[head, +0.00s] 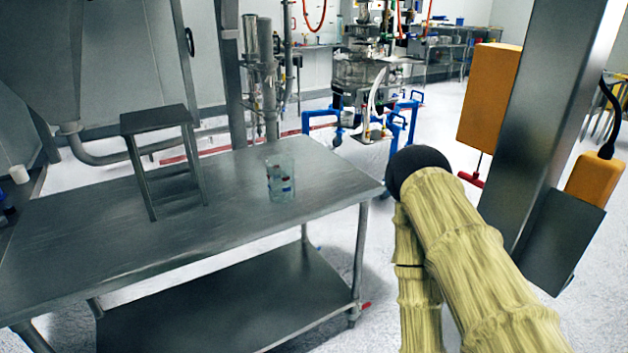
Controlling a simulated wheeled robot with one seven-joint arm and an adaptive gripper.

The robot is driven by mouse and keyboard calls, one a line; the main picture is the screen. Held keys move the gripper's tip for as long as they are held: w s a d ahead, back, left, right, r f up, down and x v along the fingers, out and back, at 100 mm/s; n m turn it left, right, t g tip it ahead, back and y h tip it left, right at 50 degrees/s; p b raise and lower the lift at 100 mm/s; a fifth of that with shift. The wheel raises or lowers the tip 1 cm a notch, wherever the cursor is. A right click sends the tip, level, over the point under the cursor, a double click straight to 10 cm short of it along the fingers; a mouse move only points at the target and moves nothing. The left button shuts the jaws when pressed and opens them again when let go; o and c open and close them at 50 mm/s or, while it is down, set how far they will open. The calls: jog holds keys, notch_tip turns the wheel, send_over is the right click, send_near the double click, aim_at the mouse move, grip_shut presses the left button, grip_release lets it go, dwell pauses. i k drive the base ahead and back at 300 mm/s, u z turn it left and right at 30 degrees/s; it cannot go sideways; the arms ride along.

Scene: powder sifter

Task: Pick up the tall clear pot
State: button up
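The tall clear pot (281,179) stands upright on the steel table (150,237), near the table's right end. It is see-through, and small dark, blue and red bits show in or through it; I cannot tell which. My arm, in a yellowish cover with a black rounded joint, rises at the right of the head view, to the right of the table and apart from the pot. My gripper does not show in this view.
A small steel stool (156,122) stands on the table, left of the pot. The table has a lower shelf (215,305). A steel column (553,100) and an orange box (490,98) are at the right. Blue-framed machinery (365,85) stands behind. The table's front is clear.

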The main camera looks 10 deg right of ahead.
aim_at(281, 183)
jog(key=k, duration=0.65)
jog(key=u, duration=0.75)
jog(key=i, duration=1)
jog(key=z, duration=0.05)
